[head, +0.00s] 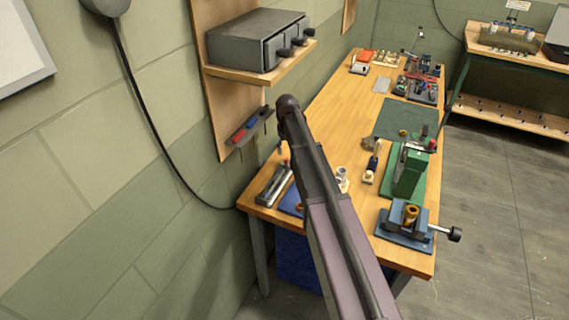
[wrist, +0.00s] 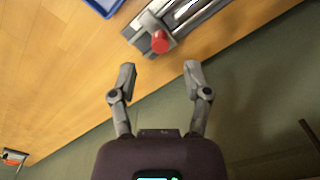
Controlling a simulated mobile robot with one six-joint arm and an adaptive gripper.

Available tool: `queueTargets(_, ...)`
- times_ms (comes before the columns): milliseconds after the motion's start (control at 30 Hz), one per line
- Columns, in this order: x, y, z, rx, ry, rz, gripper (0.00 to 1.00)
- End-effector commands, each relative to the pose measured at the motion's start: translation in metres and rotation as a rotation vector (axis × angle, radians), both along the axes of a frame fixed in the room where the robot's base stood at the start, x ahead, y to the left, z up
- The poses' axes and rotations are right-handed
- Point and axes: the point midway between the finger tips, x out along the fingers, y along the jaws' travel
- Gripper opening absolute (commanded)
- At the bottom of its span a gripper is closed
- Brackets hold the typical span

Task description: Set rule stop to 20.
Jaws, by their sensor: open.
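A grey metal rail device (head: 273,186), which looks like the rule with its stop, lies at the near left corner of the wooden bench. In the wrist view the rail (wrist: 187,14) runs up to the right, with a block carrying a red knob (wrist: 160,41) at its lower left end. My gripper (wrist: 159,72) is open and empty, its two fingers apart just below the red knob in the picture and not touching it. Any scale marks are too small to read. In the head view my arm hides most of the gripper.
A blue tray (wrist: 103,5) lies beside the rail. A green press (head: 408,172) and a blue vise (head: 403,226) stand on the bench's right side. A shelf with a grey drawer box (head: 258,40) and a tool rack (head: 249,127) hang on the wall above.

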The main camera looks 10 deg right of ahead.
Motion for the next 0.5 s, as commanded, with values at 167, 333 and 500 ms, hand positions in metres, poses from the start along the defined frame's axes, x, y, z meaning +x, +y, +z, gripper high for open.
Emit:
queueTargets(167,0.0,0.0,-0.018,0.0,0.0,0.0,0.62)
queueTargets(333,0.0,0.0,-0.031,0.0,0.0,0.0,0.62)
queueTargets(500,0.0,0.0,-0.041,0.0,0.0,0.0,0.62)
